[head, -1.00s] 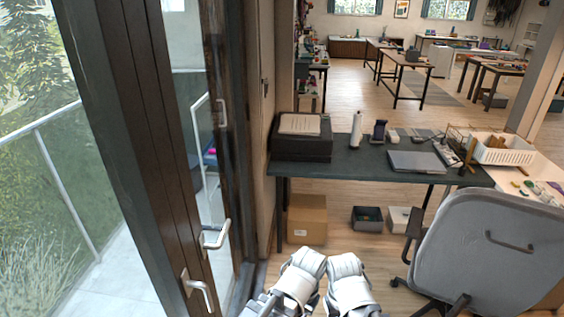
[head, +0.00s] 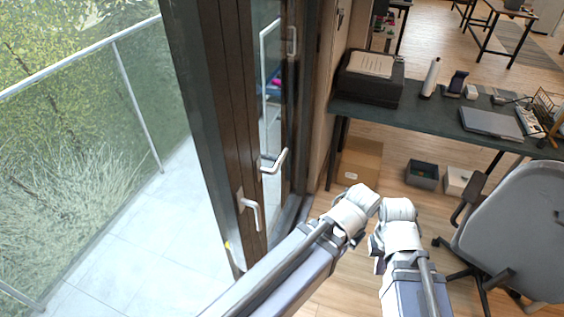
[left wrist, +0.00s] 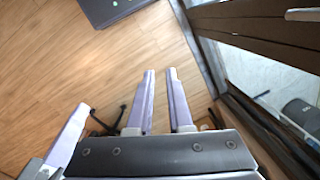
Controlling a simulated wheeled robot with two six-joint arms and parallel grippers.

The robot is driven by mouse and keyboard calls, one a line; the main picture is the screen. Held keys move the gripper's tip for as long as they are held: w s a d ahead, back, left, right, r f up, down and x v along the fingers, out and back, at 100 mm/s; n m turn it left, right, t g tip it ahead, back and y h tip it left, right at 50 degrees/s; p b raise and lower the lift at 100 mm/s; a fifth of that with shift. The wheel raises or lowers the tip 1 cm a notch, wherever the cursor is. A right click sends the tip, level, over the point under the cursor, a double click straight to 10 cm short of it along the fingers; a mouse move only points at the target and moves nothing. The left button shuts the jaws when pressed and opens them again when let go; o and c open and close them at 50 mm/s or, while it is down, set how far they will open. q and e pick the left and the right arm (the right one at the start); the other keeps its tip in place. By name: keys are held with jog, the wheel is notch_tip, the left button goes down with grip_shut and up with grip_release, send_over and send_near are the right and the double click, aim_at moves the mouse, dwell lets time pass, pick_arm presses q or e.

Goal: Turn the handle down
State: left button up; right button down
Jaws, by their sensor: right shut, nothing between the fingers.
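A pale lever handle (head: 252,210) is on the dark brown door frame, left of my arms in the head view. Its grip bends downward in the picture; I cannot tell its true angle. A second pale lever (head: 275,160) shows beyond it, perhaps a reflection. A pale bar, likely the handle (left wrist: 303,15), is at the top right of the left wrist view. My left gripper (left wrist: 160,72) has its two lilac fingers apart, with nothing between them. My right gripper (left wrist: 82,108) shows at the lower left there, shut and empty. Both grippers are apart from the handle.
A dark desk (head: 448,117) with a printer (head: 371,78) and laptop (head: 491,123) stands at the right. A grey chair (head: 520,230) is in front of it. A cardboard box (head: 360,165) is under the desk. Beyond the door is a tiled balcony (head: 150,225) with a railing.

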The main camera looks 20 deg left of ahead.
pick_arm(q)
jog(key=shift+n+t, duration=0.4)
jog(key=shift+n, duration=0.3)
jog(key=w+a+r+p, duration=0.1)
jog(key=w+r+p, duration=0.1)
jog(key=w+a+r+p, duration=0.3)
jog(key=w+r+p, duration=0.1)
jog(key=shift+w+a+r, duration=0.2)
jog(key=shift+a, duration=0.05)
grip_shut()
notch_tip(320, 180, up, 14)
jog(key=n+t+p, duration=0.3)
jog(key=n+p, duration=0.1)
jog(key=p, duration=1)
send_over(282, 157)
jog(key=s+d, duration=0.2)
jog(key=s, duration=0.2)
jog(key=shift+w, duration=0.2)
jog(key=shift+d+f+b, duration=0.1)
jog(key=shift+b, duration=0.3)
jog(key=b+x, duration=0.4)
jog(key=s+b+x, duration=0.1)
jog(key=b+x, duration=0.7)
jog(key=shift+s+f, duration=0.1)
jog(key=shift+f, duration=0.35)
jog(key=shift+a+f+b, duration=0.3)
jog(key=shift+f+b, duration=0.15)
jog(key=shift+b, duration=0.15)
